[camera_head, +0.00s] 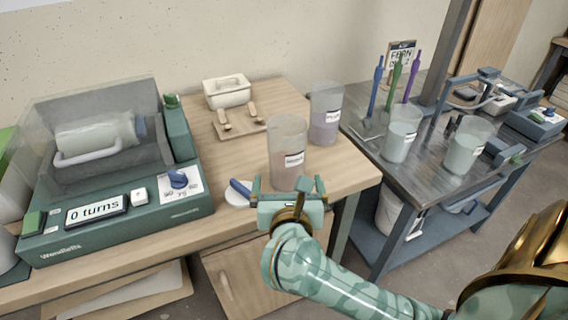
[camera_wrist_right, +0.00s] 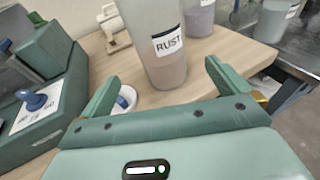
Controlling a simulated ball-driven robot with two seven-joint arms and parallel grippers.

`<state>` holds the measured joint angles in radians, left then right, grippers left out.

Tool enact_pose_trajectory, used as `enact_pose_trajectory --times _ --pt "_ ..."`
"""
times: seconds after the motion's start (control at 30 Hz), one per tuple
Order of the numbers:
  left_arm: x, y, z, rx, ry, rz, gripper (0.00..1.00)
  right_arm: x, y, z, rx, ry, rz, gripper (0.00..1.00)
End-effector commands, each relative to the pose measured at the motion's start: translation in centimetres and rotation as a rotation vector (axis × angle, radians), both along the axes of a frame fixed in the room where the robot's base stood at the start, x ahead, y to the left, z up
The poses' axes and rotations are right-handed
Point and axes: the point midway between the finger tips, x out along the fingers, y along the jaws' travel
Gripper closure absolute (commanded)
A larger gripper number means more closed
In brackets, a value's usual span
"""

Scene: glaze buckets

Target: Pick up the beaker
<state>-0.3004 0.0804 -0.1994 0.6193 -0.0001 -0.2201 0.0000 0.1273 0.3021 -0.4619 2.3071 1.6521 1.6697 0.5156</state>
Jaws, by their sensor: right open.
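A clear beaker with a reddish-brown content (camera_head: 286,145) stands upright near the front edge of the wooden table. In the right wrist view its label reads RUST on the beaker (camera_wrist_right: 165,65). My right gripper (camera_head: 289,185) is open and empty just in front of it, and its fingers (camera_wrist_right: 161,80) point toward the beaker, which appears between them and beyond. I see no contact. A second beaker with a greyish-purple content (camera_head: 326,115) stands behind and to the right. My left gripper is not in view.
A green machine (camera_head: 120,225) with a "0 turns" display fills the table's left. A white dish with a blue-handled tool (camera_head: 238,196) lies left of the gripper. A lidded white box (camera_head: 228,96) stands behind. Two beakers (camera_head: 401,135) (camera_head: 466,147) stand on the dark right table.

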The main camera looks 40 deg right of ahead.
Motion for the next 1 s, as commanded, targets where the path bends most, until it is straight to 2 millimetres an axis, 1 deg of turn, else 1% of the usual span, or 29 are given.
enact_pose_trajectory --times 0.03,0.2,0.37,0.47,0.53,0.57,0.7,0.8,0.97,1.0 --pt "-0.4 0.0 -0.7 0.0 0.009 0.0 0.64 1.1 -0.8 -0.7 -0.006 0.002 -0.002 0.0" --pt "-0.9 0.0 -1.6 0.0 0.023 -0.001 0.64 3.8 -2.8 -1.4 -0.006 0.002 0.0 0.0" --pt "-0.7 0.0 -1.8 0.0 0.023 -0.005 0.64 4.9 -3.6 -1.5 -0.004 0.002 -0.001 0.0" --pt "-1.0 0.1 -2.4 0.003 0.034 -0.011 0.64 5.7 -4.2 -2.1 -0.006 0.002 -0.002 0.0" --pt "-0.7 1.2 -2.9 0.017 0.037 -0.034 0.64 6.6 -5.0 -2.8 -0.007 0.005 -0.001 0.0" --pt "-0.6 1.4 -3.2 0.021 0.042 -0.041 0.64 7.0 -5.3 -3.1 -0.008 0.005 -0.002 0.0" --pt "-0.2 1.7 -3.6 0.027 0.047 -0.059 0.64 8.4 -6.4 -3.2 -0.007 0.004 -0.002 0.0" --pt "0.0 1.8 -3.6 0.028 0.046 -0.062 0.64 8.8 -6.6 -3.1 -0.004 0.003 -0.001 0.0" --pt "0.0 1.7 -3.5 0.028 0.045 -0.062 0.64 8.8 -6.6 -2.9 -0.004 0.002 -0.001 0.0" --pt "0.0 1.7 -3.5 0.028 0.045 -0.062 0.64 8.8 -6.6 -2.9 -0.004 0.002 -0.001 0.06"
